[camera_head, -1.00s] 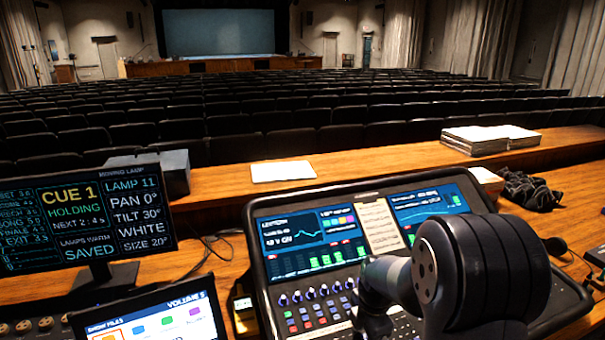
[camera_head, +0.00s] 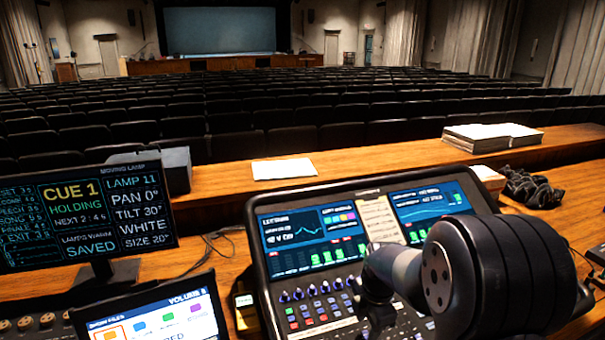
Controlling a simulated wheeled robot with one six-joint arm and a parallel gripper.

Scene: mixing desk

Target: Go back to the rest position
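My arm's dark, thick joint and lighter link fill the lower right of the head view, over the right part of the mixing desk (camera_head: 262,262).
A cue monitor (camera_head: 85,215) stands at left, with a lit tablet-like screen (camera_head: 158,318) below it. Empty seat rows lie beyond.

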